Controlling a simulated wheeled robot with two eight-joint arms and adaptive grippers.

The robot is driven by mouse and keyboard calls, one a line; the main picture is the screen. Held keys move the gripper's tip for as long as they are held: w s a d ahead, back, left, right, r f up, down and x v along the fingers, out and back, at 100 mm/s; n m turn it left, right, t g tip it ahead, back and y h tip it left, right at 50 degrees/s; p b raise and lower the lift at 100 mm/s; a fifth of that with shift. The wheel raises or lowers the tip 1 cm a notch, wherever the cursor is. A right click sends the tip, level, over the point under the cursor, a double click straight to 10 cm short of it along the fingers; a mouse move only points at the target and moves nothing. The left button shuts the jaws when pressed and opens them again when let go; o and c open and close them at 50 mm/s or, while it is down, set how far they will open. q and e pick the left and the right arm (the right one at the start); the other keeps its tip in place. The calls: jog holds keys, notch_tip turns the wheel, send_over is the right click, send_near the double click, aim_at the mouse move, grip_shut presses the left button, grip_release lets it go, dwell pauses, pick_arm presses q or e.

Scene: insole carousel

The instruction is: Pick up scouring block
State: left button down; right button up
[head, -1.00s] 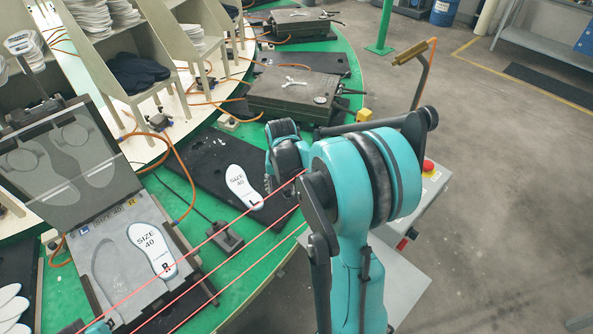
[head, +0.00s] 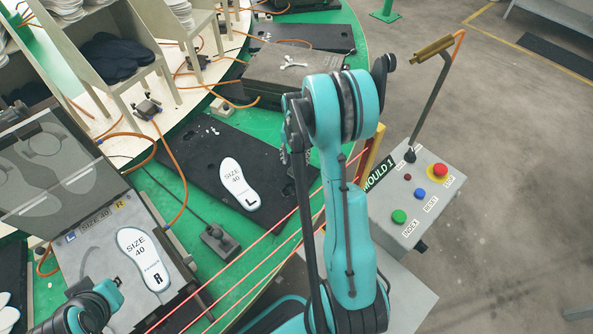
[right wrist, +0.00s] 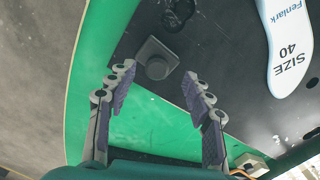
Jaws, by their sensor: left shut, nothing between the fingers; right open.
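A dark grey block (right wrist: 155,58) with a round spot on one face lies at the edge of the black board, near the green rim. It may be the scouring block; I cannot tell for certain. My right gripper (right wrist: 157,76) is open and empty, its two fingers apart and pointing towards this block. In the head view my right arm hides that gripper and the block. My left gripper (head: 117,284) is shut and empty at the lower left, near the open mould.
A white size 40 insole (head: 239,184) lies on the black board (head: 190,160). Another insole (head: 145,260) lies in the open mould. A small pale block (right wrist: 252,164) sits on the green rim. A control box (head: 420,205) with buttons and a bent post stands at right. Red lines cross the front.

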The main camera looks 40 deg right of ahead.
aim_at(297, 164)
jog(key=f, duration=0.2)
jog(key=f+b, duration=0.1)
jog(key=f, duration=0.1)
jog(key=shift+s+d+f, duration=0.1)
jog(key=shift+d+f, duration=0.1)
jog(key=shift+f, duration=0.05)
jog(key=shift+r, duration=0.1)
grip_shut()
notch_tip(297, 164, up, 10)
jog(key=p, duration=0.2)
jog(key=shift+p, duration=0.3)
